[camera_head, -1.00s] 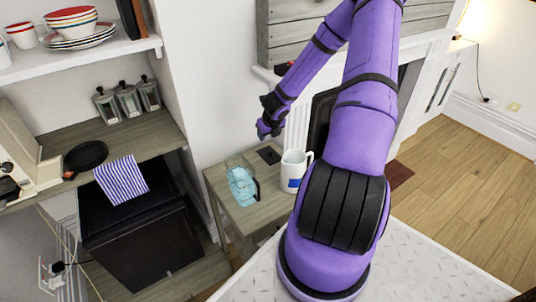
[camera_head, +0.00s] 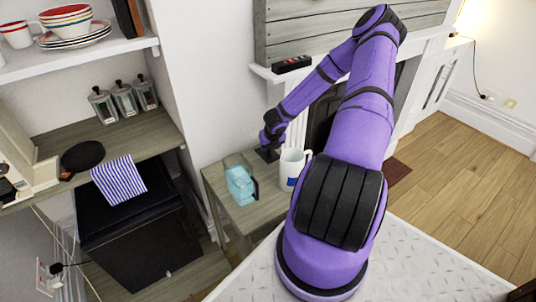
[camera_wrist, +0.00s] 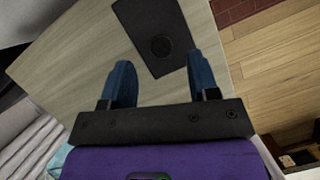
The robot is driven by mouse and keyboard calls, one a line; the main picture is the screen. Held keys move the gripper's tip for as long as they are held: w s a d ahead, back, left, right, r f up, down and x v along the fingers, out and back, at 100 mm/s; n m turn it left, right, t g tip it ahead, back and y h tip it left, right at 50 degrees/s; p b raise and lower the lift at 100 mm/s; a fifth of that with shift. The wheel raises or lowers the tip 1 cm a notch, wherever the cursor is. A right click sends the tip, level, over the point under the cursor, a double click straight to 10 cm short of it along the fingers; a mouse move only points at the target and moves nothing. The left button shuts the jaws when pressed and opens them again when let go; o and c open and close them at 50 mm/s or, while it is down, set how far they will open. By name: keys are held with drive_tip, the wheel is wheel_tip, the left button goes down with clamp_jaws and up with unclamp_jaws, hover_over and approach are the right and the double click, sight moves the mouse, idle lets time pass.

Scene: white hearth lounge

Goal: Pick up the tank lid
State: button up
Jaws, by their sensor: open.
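The tank lid is a flat dark rectangle with a round black knob, lying on the small wooden table; it shows in the wrist view (camera_wrist: 150,28). In the head view the lid (camera_head: 268,155) is partly hidden by my gripper (camera_head: 268,144), which is just above it. In the wrist view my gripper (camera_wrist: 160,64) is open and empty. Its two blue fingers point toward the lid, with the knob ahead of the gap between them. A light blue clear tank (camera_head: 240,184) with a dark handle stands on the table, front left of the lid.
A white pitcher (camera_head: 293,166) with a blue mark stands on the table close to the right of the lid. A white wall (camera_head: 205,80) rises behind the table, and a fireplace mantel (camera_head: 300,78) is at its back right.

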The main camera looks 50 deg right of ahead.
sight(269, 149)
drive_tip(key=shift+x, duration=2.3)
drive_tip(key=shift+d, duration=0.15)
drive_tip(key=c, duration=1)
